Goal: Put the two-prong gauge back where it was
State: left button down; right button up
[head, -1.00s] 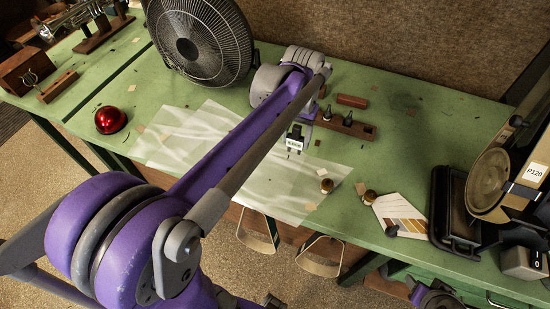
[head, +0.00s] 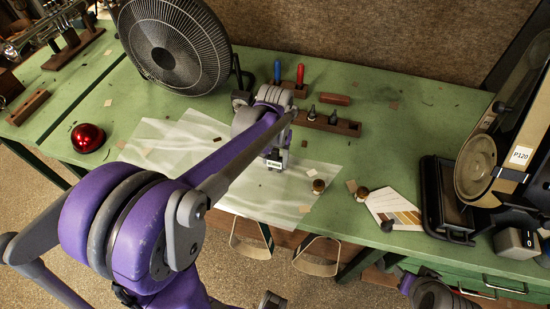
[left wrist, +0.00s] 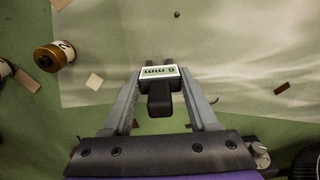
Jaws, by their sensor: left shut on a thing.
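The two-prong gauge (head: 274,164) is a small black block with a white label marked in mm. My left gripper (head: 274,157) is shut on it and holds it over the pale translucent sheet (head: 285,190). In the left wrist view the gauge (left wrist: 160,93) sits between the two grey fingers (left wrist: 161,85), label facing the camera. A dark wooden rack (head: 340,126) holding small dark pieces stands just behind and to the right of the gripper.
A black fan (head: 174,45) stands at the back left. Blue (head: 277,70) and red (head: 300,76) handles stand behind my arm. Two brass pieces (head: 318,186) (head: 361,193) and a sanding machine (head: 485,165) are to the right. A red dome (head: 88,138) is at left.

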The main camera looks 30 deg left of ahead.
pick_arm(q)
jog(key=shift+f, duration=0.2)
jog(key=shift+c, duration=0.9)
grip_release()
jog(key=shift+r, duration=0.1)
jog(key=shift+r, duration=0.3)
notch_tip(320, 180, up, 11)
jog(key=shift+r+p, duration=0.1)
jog(key=shift+p, duration=0.35)
jog(key=shift+s+r, duration=0.15)
jog(key=s+d+f+m+t, duration=0.1)
jog(key=s+d+f+t, duration=0.2)
jog(key=s, duration=0.3)
jog(key=s+d+f+m+t, duration=0.1)
jog(key=s+d+f+t, duration=0.1)
jog(key=s+f, duration=0.4)
jog(key=shift+s+d+m+t, duration=0.3)
jog(key=shift+s+d+t, duration=0.1)
jog(key=shift+s+d, duration=0.45)
